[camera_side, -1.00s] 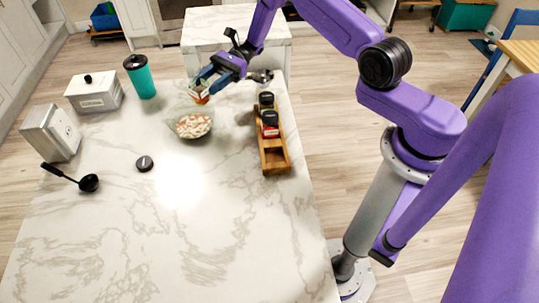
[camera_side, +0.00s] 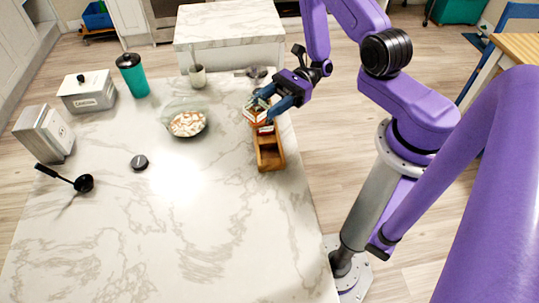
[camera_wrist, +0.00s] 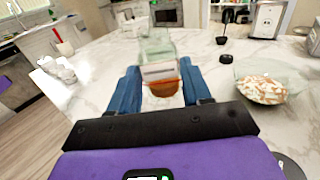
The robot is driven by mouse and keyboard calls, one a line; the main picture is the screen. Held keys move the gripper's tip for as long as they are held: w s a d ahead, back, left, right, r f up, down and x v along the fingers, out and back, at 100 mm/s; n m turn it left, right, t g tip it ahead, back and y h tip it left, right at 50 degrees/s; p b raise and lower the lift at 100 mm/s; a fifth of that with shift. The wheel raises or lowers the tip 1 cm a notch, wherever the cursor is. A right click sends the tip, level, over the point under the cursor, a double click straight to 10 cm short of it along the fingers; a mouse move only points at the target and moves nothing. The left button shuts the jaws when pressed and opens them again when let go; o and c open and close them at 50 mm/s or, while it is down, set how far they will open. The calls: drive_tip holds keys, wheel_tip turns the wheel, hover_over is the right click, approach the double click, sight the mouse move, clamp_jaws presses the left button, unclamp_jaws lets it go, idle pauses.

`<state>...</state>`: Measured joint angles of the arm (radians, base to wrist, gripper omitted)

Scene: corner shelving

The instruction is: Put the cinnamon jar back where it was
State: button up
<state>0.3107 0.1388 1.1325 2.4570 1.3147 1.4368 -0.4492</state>
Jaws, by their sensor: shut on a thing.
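My gripper (camera_side: 268,101) is shut on a small glass jar (camera_side: 255,114) over the far end of the wooden rack (camera_side: 269,158). In the wrist view the jar (camera_wrist: 160,75) sits between the two blue fingers, with a pale label and orange-brown contents; no lid shows on it. Whether the jar touches the rack cannot be told. A red-labelled jar (camera_side: 265,130) is partly visible in the rack, just below my gripper. The near end of the rack is empty. A loose black lid (camera_side: 139,162) lies on the marble counter.
A glass bowl (camera_side: 187,124) of pale and brown pieces stands left of the rack. Farther left are a teal tumbler (camera_side: 132,75), a white box (camera_side: 87,93), a metal canister (camera_side: 45,135) and a black ladle (camera_side: 84,183). A cup (camera_side: 197,76) stands behind the bowl. The front counter is clear.

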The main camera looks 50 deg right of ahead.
drive_tip(key=shift+s+d+f+m+t+h, duration=0.15)
drive_tip(key=shift+s+f+m+t, duration=0.4)
drive_tip(key=shift+f, duration=0.7)
drive_tip(key=shift+s+d+f+m+t+h, duration=0.15)
drive_tip(key=shift+s+f+m+t, duration=0.25)
drive_tip(key=shift+s+f+t, duration=0.65)
drive_tip(key=shift+s+d+f+m+t+h, duration=0.1)
drive_tip(key=shift+s+f+m+t+h, duration=0.25)
drive_tip(key=shift+f, duration=1.15)
drive_tip(key=shift+f, duration=0.6)
drive_tip(key=o, duration=1.2)
drive_tip(key=shift+c, duration=0.2)
